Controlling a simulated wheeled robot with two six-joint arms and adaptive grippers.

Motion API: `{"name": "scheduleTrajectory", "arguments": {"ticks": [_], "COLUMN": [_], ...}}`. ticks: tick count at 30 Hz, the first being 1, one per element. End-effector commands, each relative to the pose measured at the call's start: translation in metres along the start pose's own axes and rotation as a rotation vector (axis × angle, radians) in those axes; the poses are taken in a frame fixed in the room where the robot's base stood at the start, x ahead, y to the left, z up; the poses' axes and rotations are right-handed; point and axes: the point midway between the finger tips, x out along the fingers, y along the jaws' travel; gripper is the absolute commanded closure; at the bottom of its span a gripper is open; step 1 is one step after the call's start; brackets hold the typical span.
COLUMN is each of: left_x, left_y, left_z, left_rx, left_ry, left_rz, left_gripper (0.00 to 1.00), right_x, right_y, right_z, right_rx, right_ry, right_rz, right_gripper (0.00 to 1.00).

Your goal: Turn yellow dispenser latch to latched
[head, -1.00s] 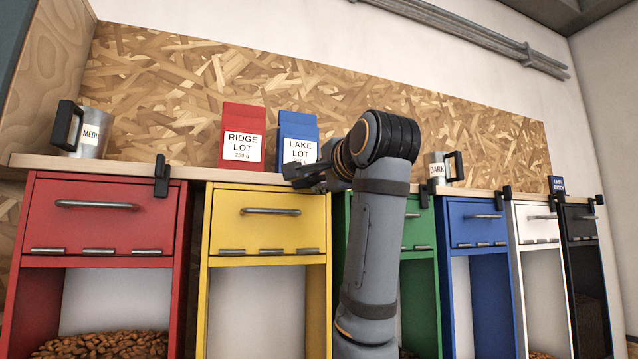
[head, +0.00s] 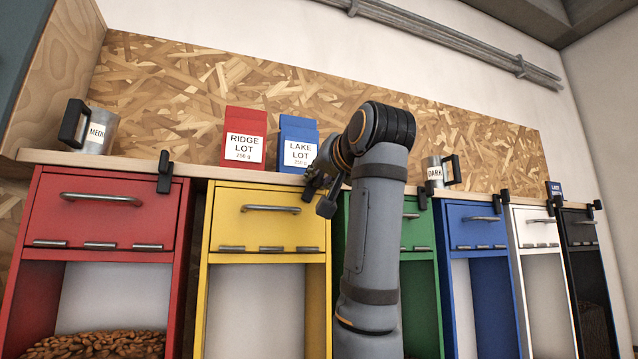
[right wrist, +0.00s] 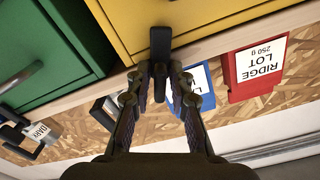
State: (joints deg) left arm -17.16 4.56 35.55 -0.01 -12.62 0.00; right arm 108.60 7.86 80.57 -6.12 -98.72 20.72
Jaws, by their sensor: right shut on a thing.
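The yellow dispenser (head: 268,232) stands second from the left, its drawer front closed. Its black latch (right wrist: 160,42) shows in the right wrist view at the dispenser's corner by the counter edge, one end lying over the yellow front. In the head view my right gripper (head: 317,190) is at the dispenser's upper right corner and mostly hides that latch. In the right wrist view the fingers of my right gripper (right wrist: 160,72) are shut on the latch, one on each side. My left gripper is not in view.
Red (head: 98,215), green (head: 418,232), blue (head: 476,226), white and black dispensers stand alongside. Other black latches, such as the red dispenser's (head: 165,172), sit at the counter edge. Ridge Lot (head: 244,136) and Lake Lot (head: 298,143) bags stand on the counter behind.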

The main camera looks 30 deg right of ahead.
Motion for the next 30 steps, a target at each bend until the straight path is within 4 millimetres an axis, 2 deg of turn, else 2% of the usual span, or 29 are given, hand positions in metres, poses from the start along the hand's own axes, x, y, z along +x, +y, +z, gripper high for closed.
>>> {"name": "scheduleTrajectory", "arguments": {"ticks": [6,15,30], "left_x": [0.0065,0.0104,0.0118], "left_y": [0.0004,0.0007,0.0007], "left_z": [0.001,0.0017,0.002], "left_rx": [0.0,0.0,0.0], "left_ry": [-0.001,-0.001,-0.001], "left_rz": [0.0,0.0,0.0], "left_gripper": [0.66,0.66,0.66], "right_x": [0.0002,0.0003,0.0001], "right_y": [0.0005,0.0004,0.0], "right_z": [0.0017,0.0011,0.0004], "right_rx": [-0.18,-0.356,-0.439], "right_ry": [-0.002,-0.002,-0.001], "right_rz": [0.0,0.001,0.0], "right_gripper": [1.0,1.0,1.0]}}
